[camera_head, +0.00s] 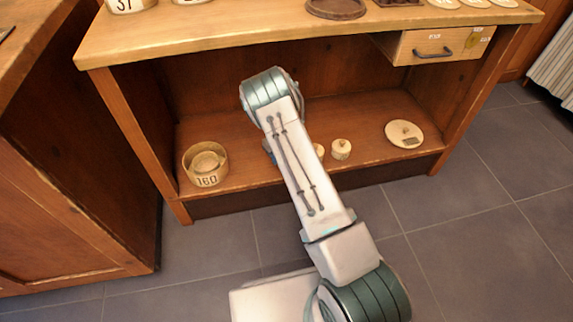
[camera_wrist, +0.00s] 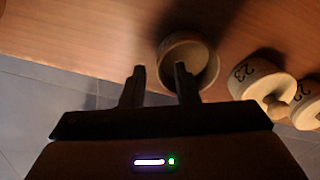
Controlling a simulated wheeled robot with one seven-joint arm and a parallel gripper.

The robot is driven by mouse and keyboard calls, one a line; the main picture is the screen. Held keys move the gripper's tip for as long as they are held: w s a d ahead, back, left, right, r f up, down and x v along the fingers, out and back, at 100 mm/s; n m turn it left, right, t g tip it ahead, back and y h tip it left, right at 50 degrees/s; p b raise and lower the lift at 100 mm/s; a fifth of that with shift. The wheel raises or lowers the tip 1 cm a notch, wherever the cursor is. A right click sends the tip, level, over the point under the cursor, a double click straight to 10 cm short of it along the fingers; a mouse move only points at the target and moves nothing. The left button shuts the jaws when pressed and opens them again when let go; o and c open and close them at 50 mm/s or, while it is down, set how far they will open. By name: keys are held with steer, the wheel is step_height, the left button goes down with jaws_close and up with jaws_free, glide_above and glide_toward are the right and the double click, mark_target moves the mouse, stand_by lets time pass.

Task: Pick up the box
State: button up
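In the wrist view, my gripper (camera_wrist: 159,70) has its two fingers apart, with nothing between them. A round, open-topped wooden box (camera_wrist: 188,60) sits on the shelf just beyond the fingertips, and the right finger overlaps its near rim. I cannot tell whether they touch. To its right are a round pale lidded box marked 23 (camera_wrist: 262,82) and another lidded piece (camera_wrist: 306,104). In the head view my arm hides the gripper. A round box marked 160 (camera_head: 206,180) stands at the shelf's left, with a smaller round piece inside. A small knobbed box (camera_head: 341,149) stands right of my arm.
The lower shelf (camera_head: 240,166) lies under a wooden tabletop (camera_head: 230,42) with a drawer (camera_head: 440,46) at right, so overhead room is limited. A round pale disc (camera_head: 404,133) lies on the shelf's right. A cabinet (camera_head: 60,190) stands at left. Tiled floor (camera_head: 480,240) is clear at right.

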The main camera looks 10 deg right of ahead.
steer(key=shift+f, duration=0.65)
jaws_close()
steer(key=shift+r, duration=0.2)
